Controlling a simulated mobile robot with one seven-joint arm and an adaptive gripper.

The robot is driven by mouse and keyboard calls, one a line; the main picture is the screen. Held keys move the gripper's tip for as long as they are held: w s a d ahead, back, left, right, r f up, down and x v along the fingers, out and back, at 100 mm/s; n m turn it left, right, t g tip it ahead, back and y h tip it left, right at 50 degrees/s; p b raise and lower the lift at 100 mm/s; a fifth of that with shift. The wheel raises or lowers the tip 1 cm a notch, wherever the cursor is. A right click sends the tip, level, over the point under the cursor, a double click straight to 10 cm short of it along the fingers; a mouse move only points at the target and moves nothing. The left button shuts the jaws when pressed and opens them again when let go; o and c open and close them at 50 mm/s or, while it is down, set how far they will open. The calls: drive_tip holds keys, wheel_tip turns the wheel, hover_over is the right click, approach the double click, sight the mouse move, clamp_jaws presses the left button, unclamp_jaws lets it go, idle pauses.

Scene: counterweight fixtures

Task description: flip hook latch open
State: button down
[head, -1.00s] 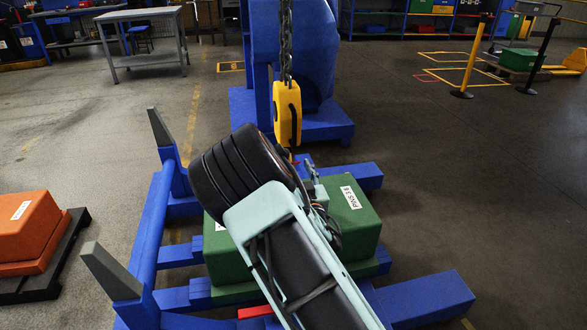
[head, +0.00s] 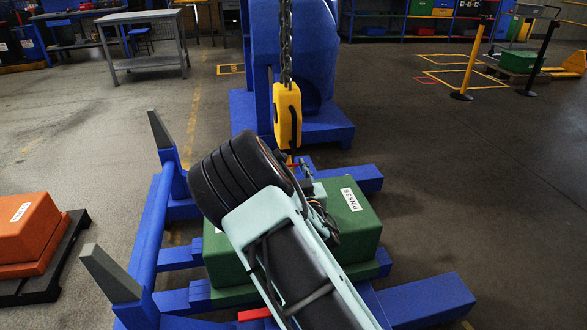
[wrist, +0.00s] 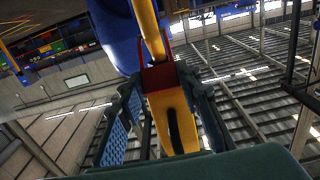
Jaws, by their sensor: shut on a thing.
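The yellow hook block (head: 288,115) hangs from a chain in the middle of the head view. In the wrist view the yellow hook (wrist: 149,28) rises at the top and the block (wrist: 172,122) shows below it, with a dark slot. The red latch (wrist: 158,77) lies between them, and a small red part of it (head: 291,163) shows under the block in the head view. My gripper (wrist: 162,82) has one finger on each side of the latch and is shut on it. The exact contact is hard to see. In the head view my arm partly hides the gripper.
A green weight (head: 352,226) lies under my arm on a blue frame (head: 425,298) with grey-tipped uprights (head: 110,272). A blue column (head: 300,45) stands behind the hook. An orange weight (head: 25,228) sits at left on a dark pallet.

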drive_tip(key=shift+r, duration=0.15)
drive_tip(key=p, duration=0.1)
drive_tip(key=r+g+p, duration=0.1)
drive_tip(key=p, duration=0.1)
drive_tip(key=shift+w+r, duration=0.25)
drive_tip(key=shift+w, duration=0.1)
drive_tip(key=g+p, duration=0.1)
drive_tip(key=p, duration=0.1)
drive_tip(key=w+r+g+h+p, duration=0.1)
drive_tip(key=p, duration=0.1)
drive_tip(key=shift+a, duration=0.2)
drive_tip(key=shift+w+a+g+p, duration=0.1)
drive_tip(key=shift+w+g+p, duration=0.2)
drive_tip(key=shift+g+p, duration=0.5)
drive_tip(key=shift+f, duration=0.1)
drive_tip(key=c, duration=1.4)
unclamp_jaws()
drive_tip(key=v, duration=1.2)
